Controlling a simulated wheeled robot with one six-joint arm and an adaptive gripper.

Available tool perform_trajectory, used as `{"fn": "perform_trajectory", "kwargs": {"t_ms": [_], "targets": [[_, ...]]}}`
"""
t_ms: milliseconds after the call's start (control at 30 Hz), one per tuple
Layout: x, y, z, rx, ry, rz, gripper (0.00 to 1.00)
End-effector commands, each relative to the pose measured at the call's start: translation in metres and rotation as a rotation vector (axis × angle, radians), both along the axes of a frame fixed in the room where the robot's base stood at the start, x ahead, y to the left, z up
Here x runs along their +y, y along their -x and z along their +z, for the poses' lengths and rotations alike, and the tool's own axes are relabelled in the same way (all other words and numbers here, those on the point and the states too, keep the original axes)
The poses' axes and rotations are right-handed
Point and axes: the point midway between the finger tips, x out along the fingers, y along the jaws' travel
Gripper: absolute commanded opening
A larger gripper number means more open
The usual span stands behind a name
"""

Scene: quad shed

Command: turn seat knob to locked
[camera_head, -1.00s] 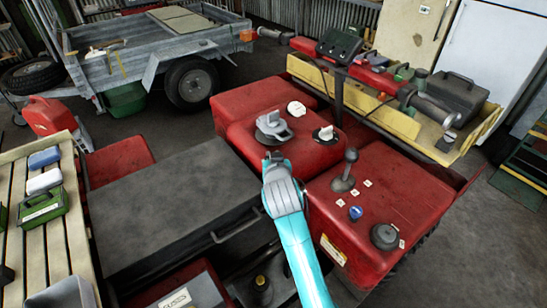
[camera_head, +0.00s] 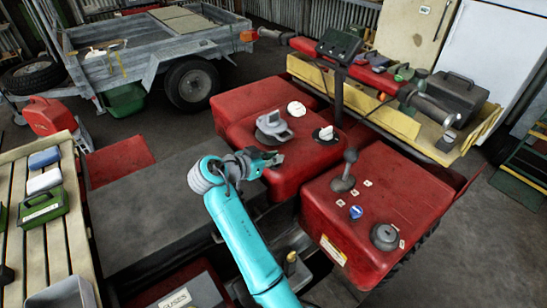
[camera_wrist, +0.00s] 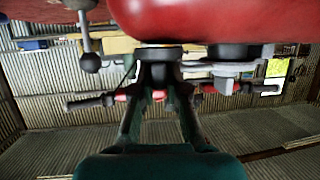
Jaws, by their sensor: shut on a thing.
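My gripper (camera_head: 276,159) is at the near edge of the red quad body (camera_head: 285,183), its fingers pointing right in the head view. The wrist view looks upside down, with the red body at its top. There my gripper (camera_wrist: 160,72) has its fingers drawn together on a dark round knob (camera_wrist: 160,52), which I take for the seat knob. The fingers hide most of it, and its markings and angle cannot be read. The head view does not show it behind the gripper.
A dark flat panel (camera_head: 150,200) lies left of my arm.

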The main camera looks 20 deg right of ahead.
Motion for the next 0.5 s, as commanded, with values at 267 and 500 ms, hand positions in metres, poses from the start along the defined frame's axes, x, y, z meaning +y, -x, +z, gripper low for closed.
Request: {"fn": "perform_trajectory", "kwargs": {"t_ms": [267, 500], "targets": [[0.0003, 0.0001, -0.0021, 0.006, -0.002, -0.120, 0.00], [0.0001, 0.0004, -0.0023, 0.006, -0.002, -0.157, 0.00]]}}
